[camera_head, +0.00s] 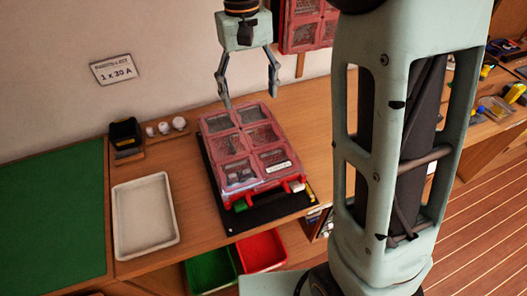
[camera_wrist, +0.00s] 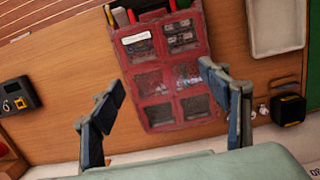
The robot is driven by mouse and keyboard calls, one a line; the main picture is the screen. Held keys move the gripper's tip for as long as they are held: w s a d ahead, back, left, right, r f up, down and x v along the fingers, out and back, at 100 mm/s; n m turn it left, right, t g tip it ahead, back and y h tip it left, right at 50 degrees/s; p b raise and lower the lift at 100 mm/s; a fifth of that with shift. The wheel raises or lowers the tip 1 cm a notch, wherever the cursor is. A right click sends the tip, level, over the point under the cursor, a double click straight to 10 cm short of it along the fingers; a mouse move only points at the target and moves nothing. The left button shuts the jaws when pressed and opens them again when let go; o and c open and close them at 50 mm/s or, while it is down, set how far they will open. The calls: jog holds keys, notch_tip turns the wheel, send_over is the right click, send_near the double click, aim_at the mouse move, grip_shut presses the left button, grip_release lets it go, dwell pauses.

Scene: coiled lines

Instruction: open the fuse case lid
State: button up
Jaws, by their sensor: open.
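The fuse case (camera_head: 246,150) is a red case with a lid of several clear windows. It lies on a black mat (camera_head: 222,197) on the wooden bench, with its red handle (camera_head: 268,194) toward the bench's front edge. The lid looks closed, and small parts show dimly through the windows. In the wrist view the case (camera_wrist: 170,97) is upper centre, its labelled front end at the top. My gripper (camera_head: 250,98) is open and empty above the back end of the case. In the wrist view its two fingers (camera_wrist: 163,103) are spread wide.
A white tray (camera_head: 119,222) and a green mat (camera_head: 50,215) lie to the left. A black bin (camera_head: 125,135) and small white items (camera_head: 165,127) stand at the back. A wall sign (camera_head: 117,70) reads "1 x 30 A". Green (camera_head: 208,270) and red (camera_head: 263,248) bins sit below the front edge.

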jog(key=s+d+f+b, duration=0.2)
jog(key=s+f+b, duration=0.5)
jog(key=f, duration=0.5)
jog(key=shift+s, duration=0.45)
jog(key=shift+d, duration=0.1)
